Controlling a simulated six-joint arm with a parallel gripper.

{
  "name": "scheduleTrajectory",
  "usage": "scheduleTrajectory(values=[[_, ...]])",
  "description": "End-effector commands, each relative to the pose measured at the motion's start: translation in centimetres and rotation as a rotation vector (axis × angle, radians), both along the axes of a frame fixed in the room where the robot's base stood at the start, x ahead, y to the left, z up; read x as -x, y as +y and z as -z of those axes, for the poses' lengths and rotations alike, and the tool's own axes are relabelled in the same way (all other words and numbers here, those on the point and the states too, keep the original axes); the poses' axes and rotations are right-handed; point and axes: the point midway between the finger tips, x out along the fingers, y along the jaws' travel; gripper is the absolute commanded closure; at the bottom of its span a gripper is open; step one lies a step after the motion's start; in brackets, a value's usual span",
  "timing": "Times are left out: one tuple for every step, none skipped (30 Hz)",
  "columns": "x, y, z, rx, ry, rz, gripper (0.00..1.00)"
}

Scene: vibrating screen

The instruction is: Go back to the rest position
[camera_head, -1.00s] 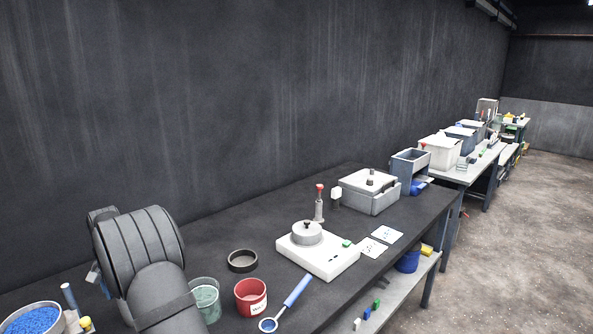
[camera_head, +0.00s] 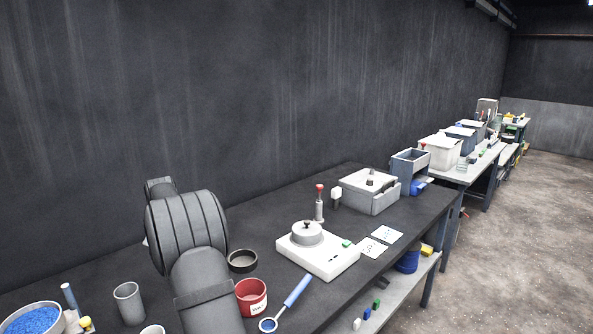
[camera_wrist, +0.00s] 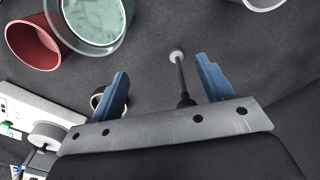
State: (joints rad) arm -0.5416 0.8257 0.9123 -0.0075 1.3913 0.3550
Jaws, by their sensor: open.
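My gripper (camera_wrist: 163,72) shows in the wrist view with its two blue fingers spread wide. Nothing is gripped between them. A dark rod with a pale round end (camera_wrist: 177,55) shows in the gap, and I cannot tell how far below it is. The red pot (camera_wrist: 32,42) and the clear beaker with pale green contents (camera_wrist: 97,18) are beyond the fingers at upper left. In the head view my arm stands over the left part of the bench, and my gripper is hidden there.
On the dark bench (camera_head: 110,265) are the red pot (camera_head: 252,299), a dark ring (camera_head: 242,261), a blue-handled scoop (camera_head: 287,303), a white machine (camera_head: 318,257), a grey cup (camera_head: 129,303) and a bowl of blue grains (camera_head: 32,320). The wall is behind.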

Motion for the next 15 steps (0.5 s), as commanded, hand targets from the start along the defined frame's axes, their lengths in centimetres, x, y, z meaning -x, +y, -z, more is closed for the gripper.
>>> scheduleTrajectory(values=[[-0.6,-1.0,0.1,0.000,0.000,0.009,0.27],[-0.8,-1.5,0.1,0.000,-0.001,0.011,0.27],[-1.2,-2.2,0.2,0.000,-0.001,0.015,0.27],[-1.5,-2.8,0.2,0.001,-0.001,0.018,0.27],[-1.8,-3.3,0.3,0.000,-0.002,0.022,0.27],[-2.1,-4.0,0.4,0.000,-0.002,0.026,0.27],[-2.4,-4.6,0.4,0.000,-0.002,0.028,0.27],[-2.6,-5.1,0.5,0.000,-0.002,0.031,0.27],[-2.9,-5.8,0.5,0.000,-0.001,0.035,0.27],[-3.1,-6.4,0.6,0.000,-0.001,0.039,0.27],[-3.4,-7.0,0.6,0.001,-0.001,0.043,0.27],[-3.7,-7.7,0.7,0.001,-0.001,0.046,0.27],[-3.9,-8.2,0.7,0.001,-0.001,0.048,0.27],[-4.1,-8.8,0.8,0.001,-0.001,0.052,0.27],[-4.4,-9.6,0.9,0.001,-0.001,0.056,0.27]])
